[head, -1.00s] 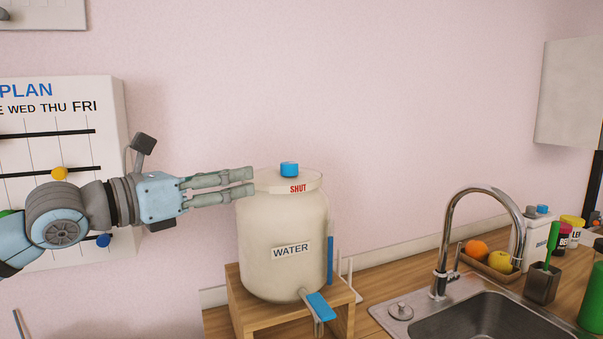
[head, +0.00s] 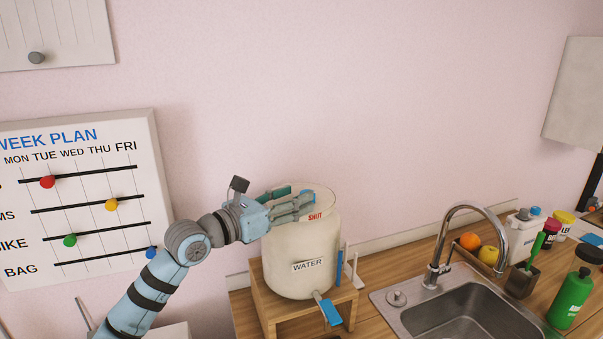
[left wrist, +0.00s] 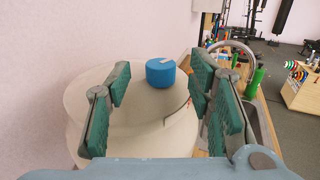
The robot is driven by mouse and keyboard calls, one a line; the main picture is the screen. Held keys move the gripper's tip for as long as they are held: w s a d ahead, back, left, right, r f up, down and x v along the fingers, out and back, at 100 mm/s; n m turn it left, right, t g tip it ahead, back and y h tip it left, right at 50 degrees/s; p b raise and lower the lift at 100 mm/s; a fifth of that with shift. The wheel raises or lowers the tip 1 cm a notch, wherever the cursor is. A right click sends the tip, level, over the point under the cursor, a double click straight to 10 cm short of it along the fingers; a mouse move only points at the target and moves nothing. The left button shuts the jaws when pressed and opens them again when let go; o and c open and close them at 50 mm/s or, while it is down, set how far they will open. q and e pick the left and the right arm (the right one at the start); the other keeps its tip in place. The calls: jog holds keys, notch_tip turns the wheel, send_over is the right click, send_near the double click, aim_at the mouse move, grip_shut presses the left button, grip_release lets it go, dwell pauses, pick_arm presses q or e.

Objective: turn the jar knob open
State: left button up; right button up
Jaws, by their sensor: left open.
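The cream jar (head: 300,255) labelled WATER stands on a wooden stand. Its lid (head: 322,190) carries a red SHUT mark. The round blue knob (left wrist: 160,74) on the lid has a pale mark on top. In the head view the knob (head: 307,194) is partly hidden by my left fingers. My left gripper (head: 299,197) reaches in from the left over the lid and is open. In the left wrist view, its two green-padded fingers (left wrist: 160,82) stand either side of the knob, with clear gaps. My right gripper is not in view.
The wooden stand (head: 266,297) sits on the counter. A blue tap lever (head: 331,311) sticks out at the jar's foot. The sink (head: 455,315) and its faucet (head: 452,225) are to the right. The week-plan board (head: 90,200) hangs on the wall at left.

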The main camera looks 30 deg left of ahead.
pick_arm(q)
jog(key=x, duration=0.3)
jog(key=shift+w+d+f, duration=0.15)
jog(key=shift+w+d, duration=0.1)
jog(key=shift+s+a, duration=0.15)
jog(key=shift+c, duration=1.4)
grip_shut()
jog(key=shift+f+y, duration=0.1)
jog(key=shift+y, duration=0.4)
jog(key=shift+n+t+y, duration=0.3)
jog(key=shift+n+y, duration=0.4)
jog(key=shift+n, duration=0.1)
